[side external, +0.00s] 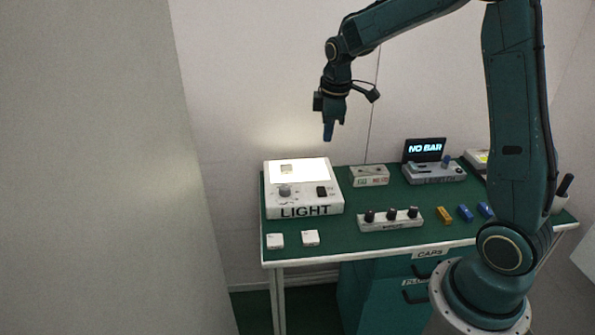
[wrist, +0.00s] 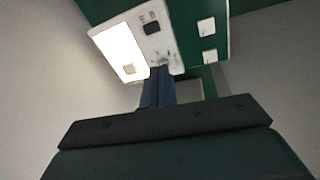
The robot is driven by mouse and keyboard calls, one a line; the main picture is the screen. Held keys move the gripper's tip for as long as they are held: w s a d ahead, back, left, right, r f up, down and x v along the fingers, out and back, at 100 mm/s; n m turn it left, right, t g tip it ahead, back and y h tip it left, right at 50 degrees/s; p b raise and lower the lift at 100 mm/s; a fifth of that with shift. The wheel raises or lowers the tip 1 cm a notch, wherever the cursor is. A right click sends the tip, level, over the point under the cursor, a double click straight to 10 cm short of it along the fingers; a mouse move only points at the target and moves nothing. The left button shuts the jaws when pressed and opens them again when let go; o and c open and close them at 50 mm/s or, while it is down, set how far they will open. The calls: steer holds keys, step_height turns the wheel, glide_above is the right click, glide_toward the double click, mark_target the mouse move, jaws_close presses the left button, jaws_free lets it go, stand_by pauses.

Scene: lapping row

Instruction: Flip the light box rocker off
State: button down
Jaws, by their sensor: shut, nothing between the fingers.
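The light box (side external: 304,189) is a white unit labelled LIGHT at the left end of the green table. Its panel (side external: 299,171) glows bright white, with a small grey piece lying on it. A black rocker (side external: 321,191) sits on its front strip, right of a grey knob (side external: 285,191). My gripper (side external: 328,134) is shut and empty, pointing down in the air above and behind the box's right side. In the wrist view, the blue fingers (wrist: 158,90) show below the light box, and the dark rocker (wrist: 152,28) is in sight. The rocker's tilt is too small to tell.
Two white blocks (side external: 310,238) lie in front of the light box. A three-knob unit (side external: 390,219), a small box (side external: 370,176) and a device with a NO BAR screen (side external: 424,150) stand to the right.

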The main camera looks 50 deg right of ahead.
steer(key=n, duration=0.2)
glide_above(322, 189)
steer(key=s+a, duration=0.1)
step_height(322, 189, down, 6)
steer(key=shift+g, duration=0.4)
steer(key=shift+f, duration=0.2)
steer(key=f, duration=0.9)
steer(key=w+d+f, duration=0.1)
steer(key=f, duration=0.3)
steer(key=shift+f, duration=0.3)
steer(key=shift+d+f, duration=0.1)
steer(key=shift+f, duration=0.1)
steer(key=shift+s, duration=0.1)
steer(key=shift+s+a, duration=0.45)
steer(key=shift+a, duration=0.15)
steer(key=shift+r, duration=0.35)
step_height(322, 189, up, 14)
steer(key=s+a, duration=0.1)
steer(key=shift+f, duration=0.25)
stand_by(0.4)
